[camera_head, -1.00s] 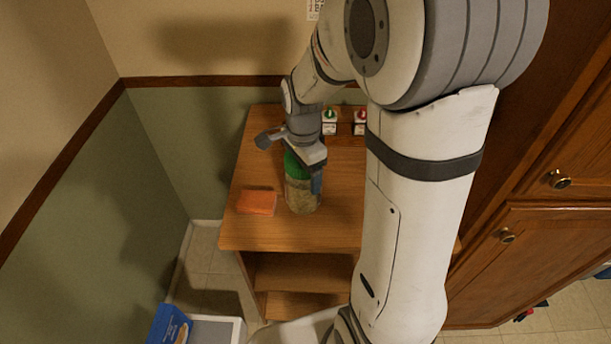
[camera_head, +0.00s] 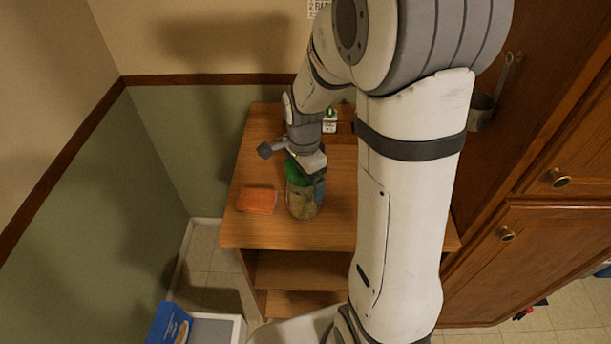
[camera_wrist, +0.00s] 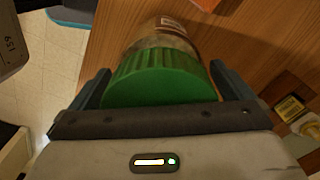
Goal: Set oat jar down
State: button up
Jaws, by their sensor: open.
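The oat jar (camera_head: 303,201) has a green lid and a clear body with tan contents. In the head view it stands upright on the wooden shelf top (camera_head: 270,237), near its front edge. My gripper (camera_head: 304,178) is at the lid from above. In the wrist view the green lid (camera_wrist: 160,78) lies between the two fingers of my gripper (camera_wrist: 165,95). The fingers are open around the lid, one on each side. The jar's lower body is partly hidden behind the lid in that view.
An orange sponge (camera_head: 257,200) lies just left of the jar. A small bottle with a green cap (camera_head: 330,123) stands at the back. A blue box (camera_head: 170,325) is at the lower left. Wooden cabinets (camera_head: 545,215) rise on the right. Shelf top left of the sponge is narrow.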

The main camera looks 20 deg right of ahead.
notch_tip(320, 180, up, 11)
jog(key=shift+r+b, duration=0.1)
jog(key=shift+b, duration=0.35)
jog(key=shift+s+r, duration=0.2)
jog(key=shift+r, duration=0.4)
jog(key=s+r+n+t, duration=0.1)
jog(key=s+n+t, duration=0.2)
jog(key=s+n, duration=1.1)
jog(key=shift+s+r+n+t, duration=0.2)
jog(key=shift+r+n+t, duration=0.1)
jog(key=shift+n, duration=0.2)
jog(key=shift+d, duration=0.1)
jog(key=shift+w+f+b, duration=0.1)
jog(key=shift+f+b, duration=0.45)
jog(key=shift+f, duration=0.1)
